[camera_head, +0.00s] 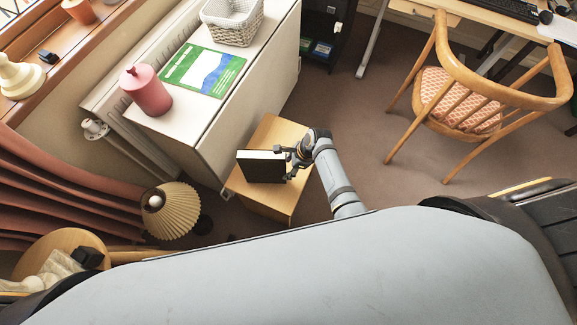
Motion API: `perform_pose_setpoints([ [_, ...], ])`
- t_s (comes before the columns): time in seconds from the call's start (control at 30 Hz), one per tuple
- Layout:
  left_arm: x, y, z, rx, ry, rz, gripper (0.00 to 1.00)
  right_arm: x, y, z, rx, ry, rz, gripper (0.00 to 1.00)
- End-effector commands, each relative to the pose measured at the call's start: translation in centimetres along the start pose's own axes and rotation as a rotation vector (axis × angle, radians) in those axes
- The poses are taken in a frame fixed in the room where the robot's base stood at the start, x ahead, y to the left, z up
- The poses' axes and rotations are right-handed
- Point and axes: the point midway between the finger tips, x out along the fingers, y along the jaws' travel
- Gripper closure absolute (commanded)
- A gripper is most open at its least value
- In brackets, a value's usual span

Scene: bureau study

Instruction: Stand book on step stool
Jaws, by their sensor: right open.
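A dark-covered book (262,168) with pale page edges stands on the wooden step stool (272,135). My right gripper (293,159) is open at the book's right end, very close to it. I cannot tell whether the fingers touch the cover. The stool stands on the carpet beside a white cabinet. My left gripper does not show.
The white cabinet (270,85) holds a pink canister (147,92), a green and blue booklet (203,70) and a woven basket (233,22). A pleated lamp (172,212) is at lower left. A wooden chair (480,100) is at right, with open carpet (350,120) between.

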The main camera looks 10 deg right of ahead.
Motion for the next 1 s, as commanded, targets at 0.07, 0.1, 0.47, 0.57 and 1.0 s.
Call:
perform_pose_setpoints([
  [0.07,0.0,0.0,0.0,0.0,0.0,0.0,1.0,-0.1,0.0,0.0,0.0,0.0,0.0,0.46],
  [0.1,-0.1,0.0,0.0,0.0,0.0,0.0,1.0,-0.2,0.0,0.0,0.0,0.0,-0.001,0.46],
  [0.47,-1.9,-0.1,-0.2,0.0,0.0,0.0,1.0,-7.7,-0.1,0.1,-0.001,0.0,-0.004,0.46],
  [0.57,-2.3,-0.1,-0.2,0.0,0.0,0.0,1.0,-9.7,0.0,0.0,-0.002,0.001,-0.002,0.46],
  [1.0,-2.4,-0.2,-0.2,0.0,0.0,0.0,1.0,-12.0,0.0,0.0,-0.001,0.0,0.0,0.46],
])
